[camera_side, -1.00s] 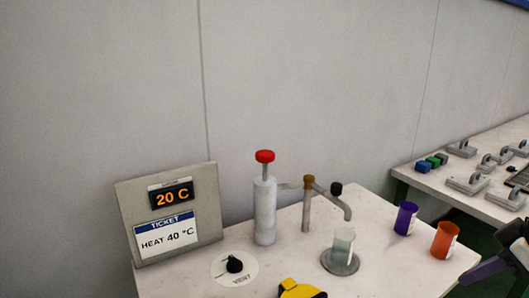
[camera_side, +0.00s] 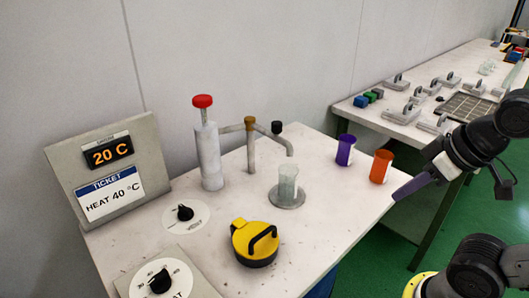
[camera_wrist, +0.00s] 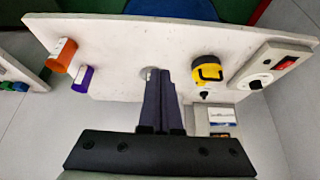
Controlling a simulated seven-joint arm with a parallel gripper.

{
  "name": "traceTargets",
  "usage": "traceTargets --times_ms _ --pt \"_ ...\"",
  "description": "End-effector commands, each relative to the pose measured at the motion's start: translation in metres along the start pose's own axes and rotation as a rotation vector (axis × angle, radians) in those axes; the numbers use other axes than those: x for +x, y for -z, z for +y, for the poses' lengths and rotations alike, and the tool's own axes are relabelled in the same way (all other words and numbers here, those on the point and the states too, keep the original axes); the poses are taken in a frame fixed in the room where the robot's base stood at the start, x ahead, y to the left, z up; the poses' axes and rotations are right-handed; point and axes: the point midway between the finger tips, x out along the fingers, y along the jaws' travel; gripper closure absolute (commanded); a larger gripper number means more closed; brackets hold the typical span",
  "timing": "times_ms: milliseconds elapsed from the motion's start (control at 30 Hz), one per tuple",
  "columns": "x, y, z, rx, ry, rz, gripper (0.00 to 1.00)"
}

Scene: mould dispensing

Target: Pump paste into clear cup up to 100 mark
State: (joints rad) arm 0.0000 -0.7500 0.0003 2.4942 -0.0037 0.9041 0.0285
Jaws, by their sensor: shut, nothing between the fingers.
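The clear cup (camera_side: 288,180) stands upright on a round grey plate (camera_side: 288,205), below and near the curved spout (camera_side: 285,146). The cup looks pale; its marks and fill level are too small to read. The pump (camera_side: 208,155) is a whitish cylinder with a red knob (camera_side: 203,101) raised on a rod. My gripper (camera_side: 398,195) is shut and empty, off to the right, beyond the orange cup. In the wrist view my shut fingers (camera_wrist: 160,72) cover part of the bench around the plate.
A purple cup (camera_side: 345,150) and orange cup (camera_side: 381,167) stand on the right. A yellow handled object (camera_side: 254,242) is in front, near the VENT knob (camera_side: 185,214) and HEAT knob (camera_side: 160,283). The display (camera_side: 109,152) reads 20 C; its ticket (camera_side: 109,193) says HEAT 40 °C.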

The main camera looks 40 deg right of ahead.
Motion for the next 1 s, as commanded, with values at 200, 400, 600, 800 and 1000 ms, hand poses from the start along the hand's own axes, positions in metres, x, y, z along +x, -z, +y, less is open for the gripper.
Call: traceTargets --times_ms 200,400,600,800,1000 --pt "-0.04 0.066 0.002 0.043 -0.012 0.127 1.0" --pt "-0.076 0.154 -0.002 0.068 -0.012 0.222 1.0" --pt "-0.095 0.239 -0.012 0.081 -0.004 0.293 1.0" --pt "-0.096 0.321 -0.03 0.082 0.01 0.344 1.0" --pt "-0.077 0.389 -0.055 0.072 0.025 0.375 1.0"
